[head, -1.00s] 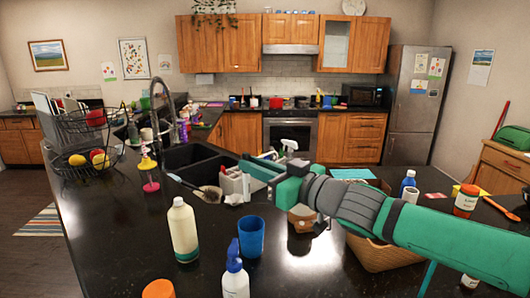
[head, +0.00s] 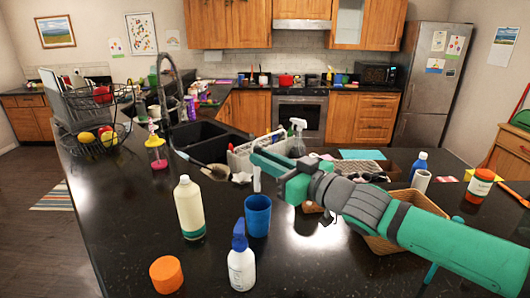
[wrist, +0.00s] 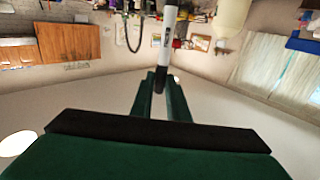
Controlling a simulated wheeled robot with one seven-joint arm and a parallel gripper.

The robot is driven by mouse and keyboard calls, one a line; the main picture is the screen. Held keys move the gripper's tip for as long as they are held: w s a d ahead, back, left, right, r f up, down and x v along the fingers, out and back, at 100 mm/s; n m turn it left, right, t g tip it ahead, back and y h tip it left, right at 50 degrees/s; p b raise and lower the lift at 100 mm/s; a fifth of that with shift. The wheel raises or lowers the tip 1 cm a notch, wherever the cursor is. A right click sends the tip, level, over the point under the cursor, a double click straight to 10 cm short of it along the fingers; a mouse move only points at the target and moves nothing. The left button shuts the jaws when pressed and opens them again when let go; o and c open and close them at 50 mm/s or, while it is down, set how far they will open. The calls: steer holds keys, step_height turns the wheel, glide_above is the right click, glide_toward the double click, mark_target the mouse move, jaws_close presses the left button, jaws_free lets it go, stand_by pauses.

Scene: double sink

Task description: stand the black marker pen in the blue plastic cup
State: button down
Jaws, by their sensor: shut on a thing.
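My gripper (head: 262,158) is shut on the black marker pen (head: 256,179), high above the counter. The pen has a white barrel and a black end; in the wrist view (wrist: 167,45) the black end lies between my green fingers. In the head view the pen hangs nearly upright below the fingertips. The blue plastic cup (head: 257,216) stands upright on the dark counter, below the pen in the picture and apart from it. The bottom of the cup's inside is hidden.
A wicker basket (head: 385,243) sits under my arm. The black sink (head: 205,143) lies behind.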

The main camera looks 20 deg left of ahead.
mark_target(259, 187)
step_height(259, 187, down, 9)
steer(key=shift+r, duration=0.2)
stand_by(0.8)
steer(key=c, duration=1.6)
jaws_free()
steer(key=shift+a, duration=0.1)
steer(key=shift+c, duration=0.2)
steer(key=shift+s, duration=0.1)
steer(key=v, duration=1)
steer(key=shift+s+d, duration=0.25)
steer(key=shift+d, duration=0.1)
steer(key=shift+f, duration=0.1)
